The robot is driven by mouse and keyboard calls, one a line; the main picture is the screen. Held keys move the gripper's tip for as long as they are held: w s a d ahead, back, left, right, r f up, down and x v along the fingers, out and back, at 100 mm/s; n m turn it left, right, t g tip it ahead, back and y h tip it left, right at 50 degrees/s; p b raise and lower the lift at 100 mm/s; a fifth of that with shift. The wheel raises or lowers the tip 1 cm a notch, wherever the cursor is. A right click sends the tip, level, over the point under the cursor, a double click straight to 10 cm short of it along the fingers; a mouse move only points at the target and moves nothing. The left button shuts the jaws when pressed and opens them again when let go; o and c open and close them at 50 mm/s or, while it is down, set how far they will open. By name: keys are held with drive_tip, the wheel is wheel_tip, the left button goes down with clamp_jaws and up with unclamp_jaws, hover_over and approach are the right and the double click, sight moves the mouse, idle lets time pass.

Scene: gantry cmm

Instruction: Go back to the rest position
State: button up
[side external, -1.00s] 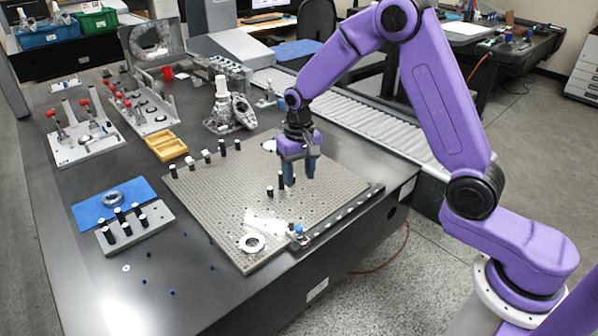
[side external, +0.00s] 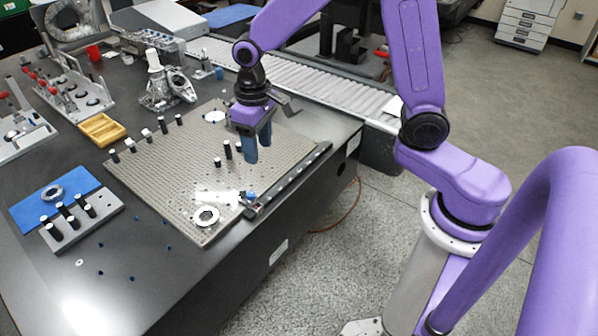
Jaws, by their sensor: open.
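My gripper (side external: 258,150) points down above the right part of the grey perforated fixture plate (side external: 150,190). Its two blue fingers are apart and nothing shows between them. Three short dark pegs stand just left of the fingers: one with a pale top (side external: 217,162), one in the middle (side external: 228,149) and one close to the fingers (side external: 238,146). The fingers look apart from these pegs, though the exact height of the tips above the plate is hard to tell.
A metal ring (side external: 206,215) lies near the plate's front corner, beside a rail with a blue-topped clamp (side external: 249,198). Several pegs line the plate's left edge. A peg block (side external: 82,218), yellow tray (side external: 102,130) and metal casting (side external: 165,85) stand to the left. A roller conveyor (side external: 300,87) runs behind.

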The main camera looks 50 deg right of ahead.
drive_tip(key=s+d+r+n, duration=0.2)
drive_tip(key=s+n, duration=0.3)
drive_tip(key=s, duration=0.7)
drive_tip(key=s+d+r+n, duration=0.2)
drive_tip(key=s+d+n, duration=0.1)
drive_tip(key=s, duration=0.9)
drive_tip(key=shift+s+d+r+n, duration=0.2)
drive_tip(key=shift+d+n, duration=0.2)
drive_tip(key=shift+n, duration=0.5)
